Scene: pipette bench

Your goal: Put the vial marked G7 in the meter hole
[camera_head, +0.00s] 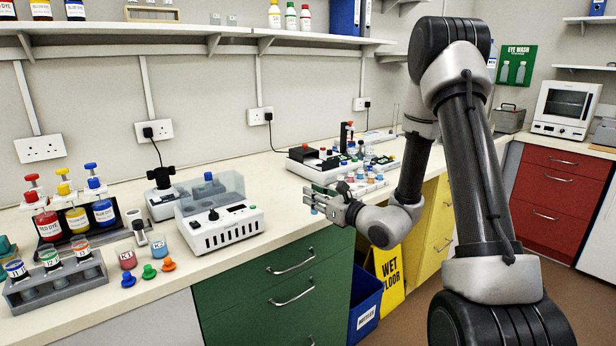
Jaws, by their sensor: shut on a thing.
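My gripper (314,201) is above the front edge of the bench, near the middle of the view, with its fingers pointing left. It is shut on a small vial (314,209), of which only a bluish bit shows between and below the fingers. Its mark is too small to read, so I cannot tell whether it is G7.
Behind my gripper, several small vials (372,179) with coloured caps stand near another white instrument (310,170). At left are dye bottles (76,219), a grey rack (58,287) of jars, two beakers (127,257) and loose coloured stoppers (149,271). Bench between is clear.

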